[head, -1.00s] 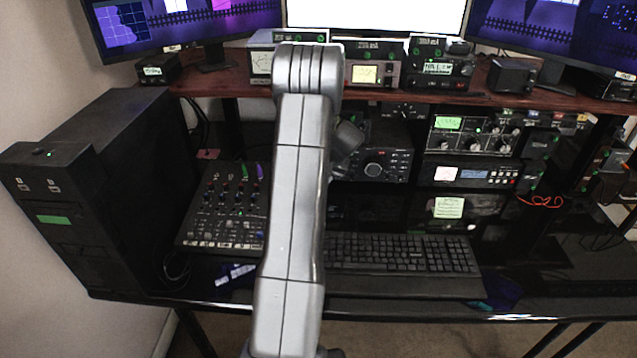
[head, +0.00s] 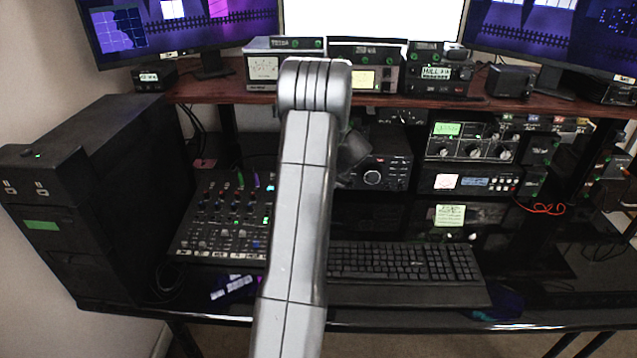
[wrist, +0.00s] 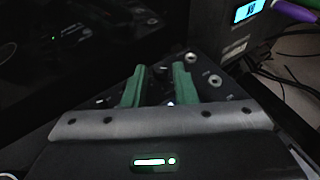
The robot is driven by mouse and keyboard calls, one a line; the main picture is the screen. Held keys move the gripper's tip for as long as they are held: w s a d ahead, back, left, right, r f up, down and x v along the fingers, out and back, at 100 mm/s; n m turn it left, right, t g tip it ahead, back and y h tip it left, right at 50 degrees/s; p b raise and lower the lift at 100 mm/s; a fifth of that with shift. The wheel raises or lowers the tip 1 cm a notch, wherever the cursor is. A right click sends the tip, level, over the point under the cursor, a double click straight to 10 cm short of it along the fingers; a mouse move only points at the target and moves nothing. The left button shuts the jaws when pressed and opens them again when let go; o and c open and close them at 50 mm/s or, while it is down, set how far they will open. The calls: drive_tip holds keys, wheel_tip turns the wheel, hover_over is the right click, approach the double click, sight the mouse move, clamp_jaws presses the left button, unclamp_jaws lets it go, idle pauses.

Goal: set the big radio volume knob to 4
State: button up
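A black radio (head: 395,163) with a large round knob (head: 372,178) on its front stands under the shelf, just right of my arm in the head view. I cannot tell for sure that this is the volume knob, nor read its setting. In the wrist view my gripper (wrist: 158,82) has two green fingers standing apart. They are over or in front of a dark panel (wrist: 220,88) with small round knobs or sockets. I cannot tell whether a knob lies between the fingers.
A mixer (head: 222,215) lies left of my arm, and a keyboard (head: 405,262) lies in front of the radio. More radio units (head: 470,147) stand to the right. A wooden shelf (head: 215,92) is above. A black computer case (head: 100,190) stands at far left.

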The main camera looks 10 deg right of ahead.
drive_tip(key=v, duration=1.3)
drive_tip(key=shift+s+r+b, duration=0.25)
drive_tip(key=shift+r+b, duration=0.05)
drive_tip(key=w+a+r+n+g+h+p, duration=0.1)
drive_tip(key=w+a+r+g+h+p, duration=0.15)
drive_tip(key=a+h+p, duration=0.5)
drive_tip(key=shift+t+y, duration=0.25)
drive_tip(key=shift+y, duration=0.3)
drive_tip(key=x, duration=0.9)
drive_tip(key=a+x, duration=0.1)
drive_tip(key=x, duration=0.4)
drive_tip(key=shift+f, duration=0.15)
clamp_jaws()
